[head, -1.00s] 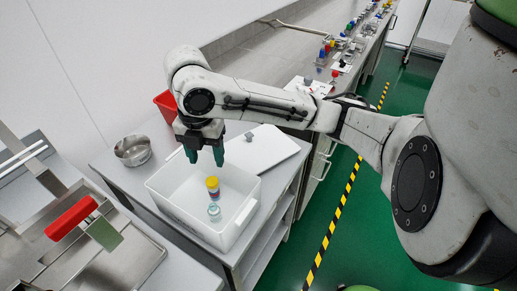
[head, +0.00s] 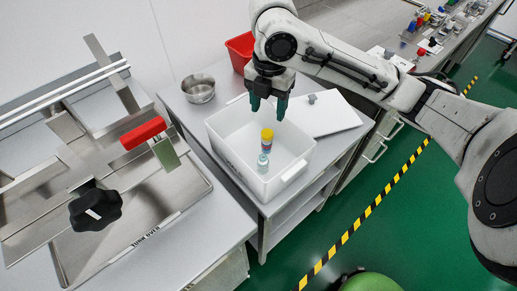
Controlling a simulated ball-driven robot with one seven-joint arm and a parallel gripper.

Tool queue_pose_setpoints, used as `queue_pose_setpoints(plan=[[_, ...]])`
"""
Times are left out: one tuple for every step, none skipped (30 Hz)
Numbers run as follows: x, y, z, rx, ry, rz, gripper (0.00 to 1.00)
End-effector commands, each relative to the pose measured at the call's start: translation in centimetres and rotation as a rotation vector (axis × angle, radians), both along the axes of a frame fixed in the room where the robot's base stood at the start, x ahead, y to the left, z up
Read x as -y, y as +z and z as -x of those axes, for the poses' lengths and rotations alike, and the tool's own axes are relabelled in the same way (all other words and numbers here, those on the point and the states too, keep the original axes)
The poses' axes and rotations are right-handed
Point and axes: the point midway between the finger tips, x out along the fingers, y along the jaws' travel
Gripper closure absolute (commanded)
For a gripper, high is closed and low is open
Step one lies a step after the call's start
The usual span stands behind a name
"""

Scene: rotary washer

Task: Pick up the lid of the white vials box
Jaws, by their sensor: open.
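The white vials box (head: 229,161) stands open on the small grey table. Inside it are a yellow-capped vial (head: 267,137) and a clear vial with a pale cap (head: 262,163). The lid (head: 331,119) is a flat white panel with a small grey knob (head: 312,99), lying beside the box at its back right. My gripper (head: 268,112) is open and empty, fingers pointing down, over the back part of the box. It is to the left of the lid's knob and apart from it.
A metal bowl (head: 199,90) and a red bin (head: 241,52) stand behind the box. At left is the metal washer (head: 130,222) with a red handle (head: 143,133) and a black knob (head: 95,208). A bench with small coloured items runs along the back right.

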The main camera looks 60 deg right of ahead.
Motion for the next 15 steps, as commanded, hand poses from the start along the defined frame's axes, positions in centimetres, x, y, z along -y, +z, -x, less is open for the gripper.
queue_pose_setpoints(plan=[[0.0, 0.0, 0.0, 0.000, 0.000, 0.000, 0.43], [0.0, 0.0, 0.0, 0.000, 0.000, 0.000, 0.43], [0.0, 0.0, 0.0, 0.000, 0.000, 0.000, 0.43], [0.0, 0.0, 0.0, 0.000, 0.000, 0.000, 0.43], [0.0, 0.0, 0.0, 0.000, 0.000, 0.000, 0.43], [0.0, 0.0, 0.0, 0.000, 0.000, 0.000, 0.43], [0.0, 0.0, 0.0, 0.000, 0.000, 0.000, 0.43], [0.1, 0.0, 0.0, 0.000, -0.002, 0.000, 0.43], [0.3, 0.1, -0.1, 0.001, -0.010, -0.002, 0.43], [0.7, 0.2, -0.2, 0.002, -0.022, -0.004, 0.43], [1.2, 0.3, -0.4, 0.002, -0.039, -0.008, 0.43], [2.2, 0.5, -0.7, 0.004, -0.071, -0.015, 0.43], [3.2, 0.6, -0.9, 0.006, -0.101, -0.022, 0.43], [4.3, 0.7, -1.1, 0.008, -0.137, -0.030, 0.43], [6.2, 0.9, -1.4, 0.013, -0.194, -0.043, 0.43]])
